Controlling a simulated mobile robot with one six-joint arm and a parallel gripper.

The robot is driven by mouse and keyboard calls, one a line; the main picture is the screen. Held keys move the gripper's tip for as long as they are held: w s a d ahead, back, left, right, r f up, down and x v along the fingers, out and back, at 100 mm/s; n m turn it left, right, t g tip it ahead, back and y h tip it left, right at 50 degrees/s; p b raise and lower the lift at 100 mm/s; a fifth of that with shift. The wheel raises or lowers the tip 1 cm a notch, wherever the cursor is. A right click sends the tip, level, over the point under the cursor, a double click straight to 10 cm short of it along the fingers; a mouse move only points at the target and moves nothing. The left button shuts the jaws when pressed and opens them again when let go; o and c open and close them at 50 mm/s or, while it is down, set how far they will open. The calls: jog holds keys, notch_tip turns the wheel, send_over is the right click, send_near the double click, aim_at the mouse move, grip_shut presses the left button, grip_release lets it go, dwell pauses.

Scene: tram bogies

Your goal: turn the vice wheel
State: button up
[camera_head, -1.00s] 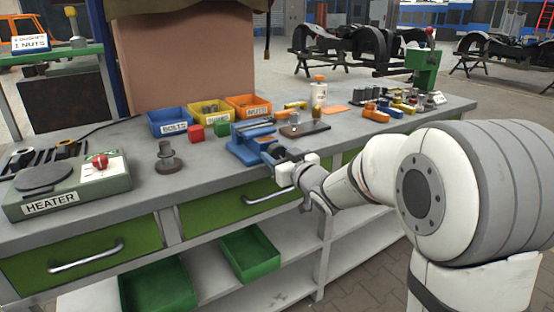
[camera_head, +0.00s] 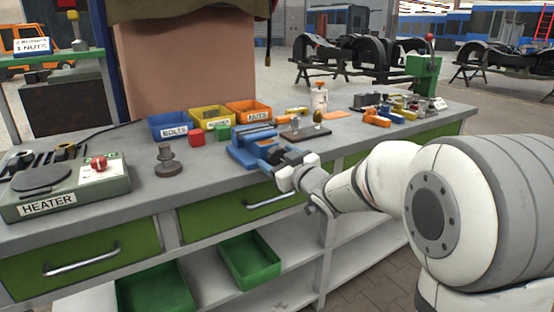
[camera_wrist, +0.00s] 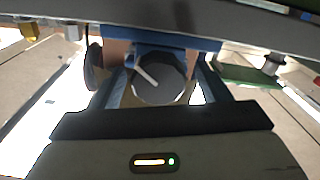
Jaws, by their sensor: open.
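The blue vice (camera_head: 252,138) sits on the grey bench top near its front edge. My gripper (camera_head: 283,158) is at the front of the vice, and the wheel is hidden behind it in the head view. In the wrist view the grey round vice wheel (camera_wrist: 165,91) lies between the two fingers of my gripper (camera_wrist: 160,78), with a pale bar across its upper left. The fingers are open, one on each side of the wheel, with a visible gap at least on the right. Whether the left finger touches the wheel I cannot tell.
Blue, yellow and orange bins (camera_head: 248,112) stand behind the vice, with red (camera_head: 196,138) and green blocks nearby. The heater (camera_head: 65,190) and a dark stepped metal part (camera_head: 167,160) are to the left. Drawer handles (camera_head: 270,200) stick out below the bench edge.

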jog(key=shift+s+d, duration=0.1)
jog(key=p+v, duration=0.1)
jog(key=v, duration=0.6)
jog(key=shift+s+d, duration=0.15)
jog(key=shift+s, duration=0.1)
jog(key=s+d+r+m+g+h+p, duration=0.2)
jog(key=s+d+r+m+h+p, duration=0.1)
jog(key=d+h+p, duration=0.25)
jog(key=s+d+r+m+g+h+p, duration=0.1)
jog(key=s+d+r+m+h+p, duration=0.25)
jog(key=d+p, duration=0.25)
jog(key=s+d+r+m+g+p, duration=0.1)
jog(key=s+g+p, duration=0.3)
jog(key=s, duration=0.6)
jog(key=s+r+m+g+h+p, duration=0.1)
jog(key=s+g+p, duration=0.4)
jog(key=s, duration=0.6)
jog(key=shift+d+m+p, duration=0.4)
jog(key=shift+m+p, duration=0.05)
jog(key=shift+p, duration=0.3)
